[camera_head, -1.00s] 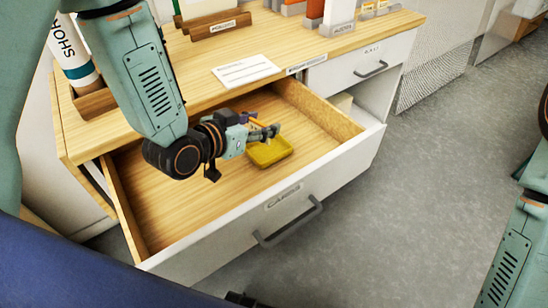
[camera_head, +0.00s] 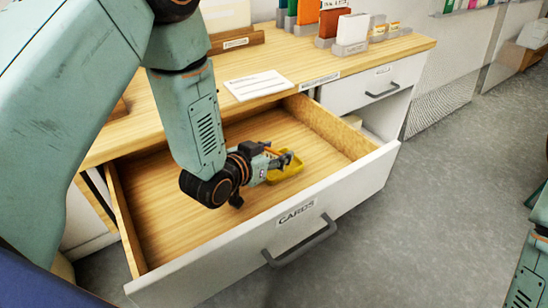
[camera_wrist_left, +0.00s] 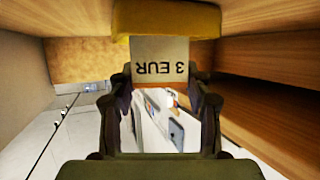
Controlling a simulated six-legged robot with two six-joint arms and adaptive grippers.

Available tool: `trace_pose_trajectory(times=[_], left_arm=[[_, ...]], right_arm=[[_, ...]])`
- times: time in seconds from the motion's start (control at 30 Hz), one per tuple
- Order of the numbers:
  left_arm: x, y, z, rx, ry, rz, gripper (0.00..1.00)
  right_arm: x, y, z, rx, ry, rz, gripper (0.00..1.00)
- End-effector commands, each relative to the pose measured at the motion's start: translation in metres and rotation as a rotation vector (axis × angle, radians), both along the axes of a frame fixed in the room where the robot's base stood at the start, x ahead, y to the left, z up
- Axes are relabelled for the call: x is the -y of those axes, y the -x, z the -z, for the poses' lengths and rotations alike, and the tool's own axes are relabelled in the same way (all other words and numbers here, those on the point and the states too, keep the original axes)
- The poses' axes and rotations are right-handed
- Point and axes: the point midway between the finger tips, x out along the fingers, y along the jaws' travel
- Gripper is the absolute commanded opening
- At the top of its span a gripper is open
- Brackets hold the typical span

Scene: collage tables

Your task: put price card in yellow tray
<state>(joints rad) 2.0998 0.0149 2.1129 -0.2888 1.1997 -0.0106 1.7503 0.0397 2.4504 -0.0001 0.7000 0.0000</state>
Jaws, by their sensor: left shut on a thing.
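The yellow tray (camera_head: 291,173) lies on the floor of the open drawer, partly hidden by my left gripper (camera_head: 287,160). The left gripper is low, right over the tray in the head view. In the left wrist view, a pale price card (camera_wrist_left: 160,66) reading "3 EUR" upside down stands between the fingertips, and the left gripper (camera_wrist_left: 160,84) is shut on it. The tray's yellow edge (camera_wrist_left: 165,22) shows just beyond the card, and I cannot tell whether the two touch. The card is too small to make out in the head view. My right gripper is out of view.
The open drawer (camera_head: 165,225), labelled CARDS, has walls around the gripper and a handle (camera_head: 300,242) in front. A white sheet (camera_head: 258,85) lies on the tabletop above it. Holders with coloured upright cards (camera_head: 307,12) stand behind. The drawer floor left of the tray is bare.

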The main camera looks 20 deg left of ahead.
Motion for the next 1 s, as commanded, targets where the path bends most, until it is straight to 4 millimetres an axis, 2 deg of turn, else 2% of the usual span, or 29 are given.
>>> trace_pose_trajectory(times=[0.07,0.47,0.5,0.77,1.0], left_arm=[[0.0000,0.0001,0.0099,0.000,0.000,0.000,0.37],[0.0000,0.0001,0.0134,0.000,0.000,0.000,0.37],[-0.0001,0.0001,0.0138,0.000,0.000,0.000,0.51],[0.0000,0.0001,0.0129,0.000,0.000,0.000,0.72],[-0.0001,0.0001,0.0129,0.000,0.000,0.000,0.72]], right_arm=[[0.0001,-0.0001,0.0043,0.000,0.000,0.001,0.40],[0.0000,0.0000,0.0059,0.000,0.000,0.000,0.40],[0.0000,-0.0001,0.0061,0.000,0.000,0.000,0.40],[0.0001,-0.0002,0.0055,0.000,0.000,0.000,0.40],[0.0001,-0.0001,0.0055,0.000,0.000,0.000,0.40]])
